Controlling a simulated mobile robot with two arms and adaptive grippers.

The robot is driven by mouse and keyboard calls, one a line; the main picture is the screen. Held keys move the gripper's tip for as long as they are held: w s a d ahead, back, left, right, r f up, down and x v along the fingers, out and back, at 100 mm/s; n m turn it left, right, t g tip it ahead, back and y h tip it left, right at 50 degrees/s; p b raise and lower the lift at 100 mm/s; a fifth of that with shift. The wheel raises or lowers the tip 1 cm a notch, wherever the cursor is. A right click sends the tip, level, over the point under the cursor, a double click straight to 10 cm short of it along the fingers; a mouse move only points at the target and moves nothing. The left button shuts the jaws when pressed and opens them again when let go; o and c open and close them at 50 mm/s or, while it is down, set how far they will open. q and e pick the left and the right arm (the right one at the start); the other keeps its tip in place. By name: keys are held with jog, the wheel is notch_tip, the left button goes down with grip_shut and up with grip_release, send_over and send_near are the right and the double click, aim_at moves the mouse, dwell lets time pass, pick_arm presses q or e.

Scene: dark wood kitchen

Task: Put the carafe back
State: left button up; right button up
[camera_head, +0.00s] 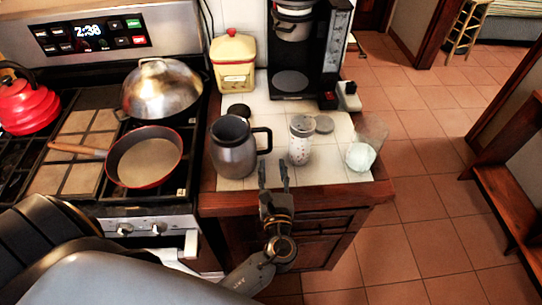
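The carafe (232,152), a grey metal jug with a black handle on its right side, stands upright on the white tiled counter. The black coffee machine (311,50) stands at the back of the counter, with a bare round plate (291,81) low at its front. My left gripper (273,170) is at the counter's front edge, just right of and nearer than the carafe handle. Its two fingers point away from me and are apart, with nothing seen between them. My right gripper is not in view.
A speckled jar (300,146), a grey round lid (324,124) and a clear cup (361,156) stand right of the carafe. A dark round lid (239,111) and a yellow canister (233,66) are behind it. A stove with a red-rimmed pan (146,160) is on the left.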

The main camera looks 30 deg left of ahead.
pick_arm(q)
jog(key=shift+v, duration=1.7)
